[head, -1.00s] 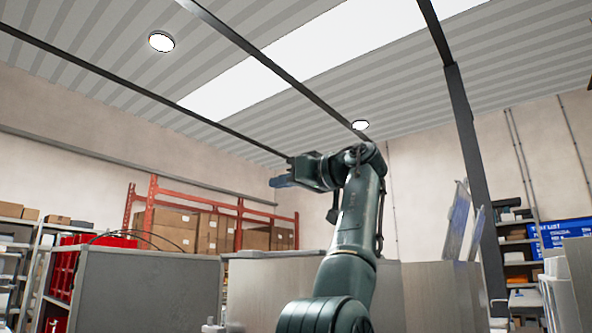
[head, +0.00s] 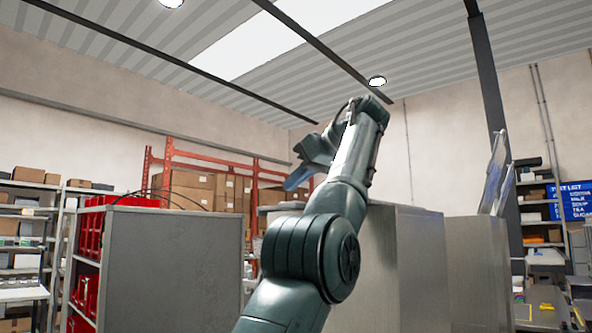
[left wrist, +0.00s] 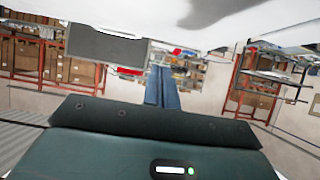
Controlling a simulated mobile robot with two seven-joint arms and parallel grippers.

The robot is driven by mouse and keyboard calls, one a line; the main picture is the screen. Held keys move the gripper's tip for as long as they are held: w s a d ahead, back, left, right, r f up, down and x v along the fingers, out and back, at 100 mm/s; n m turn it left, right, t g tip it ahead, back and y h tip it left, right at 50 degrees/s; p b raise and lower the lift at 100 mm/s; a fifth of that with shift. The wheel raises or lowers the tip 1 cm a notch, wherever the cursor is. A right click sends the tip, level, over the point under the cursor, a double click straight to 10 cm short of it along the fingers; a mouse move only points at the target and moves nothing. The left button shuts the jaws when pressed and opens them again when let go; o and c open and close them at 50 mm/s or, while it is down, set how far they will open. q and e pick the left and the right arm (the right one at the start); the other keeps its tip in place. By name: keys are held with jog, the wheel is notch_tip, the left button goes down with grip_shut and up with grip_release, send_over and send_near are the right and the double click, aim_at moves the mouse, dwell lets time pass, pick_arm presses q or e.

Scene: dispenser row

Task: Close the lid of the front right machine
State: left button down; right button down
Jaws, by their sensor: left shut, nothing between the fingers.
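In the head view, several metal machine cabinets stand in a row. A raised lid (head: 492,178), a pale bluish upright panel, stands open above the right-hand machine (head: 478,265). I cannot tell for sure that this is the front right machine. Another metal machine (head: 420,262) stands left of it, partly behind my left arm. My left gripper (head: 298,179) is raised high at the centre, well left of the lid and apart from it. Its blue fingers point down and left, shut and empty; they also show in the left wrist view (left wrist: 162,88). My right gripper is not in view.
A grey cabinet (head: 160,262) with red bins (head: 92,235) stands at left. Shelves with boxes (head: 195,190) line the back wall. A dark post (head: 492,95) rises behind the lid. The air around my left gripper is clear.

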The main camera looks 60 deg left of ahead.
pick_arm(q)
jog(key=shift+a+f, duration=0.1)
jog(key=shift+f, duration=0.15)
dwell(0.6)
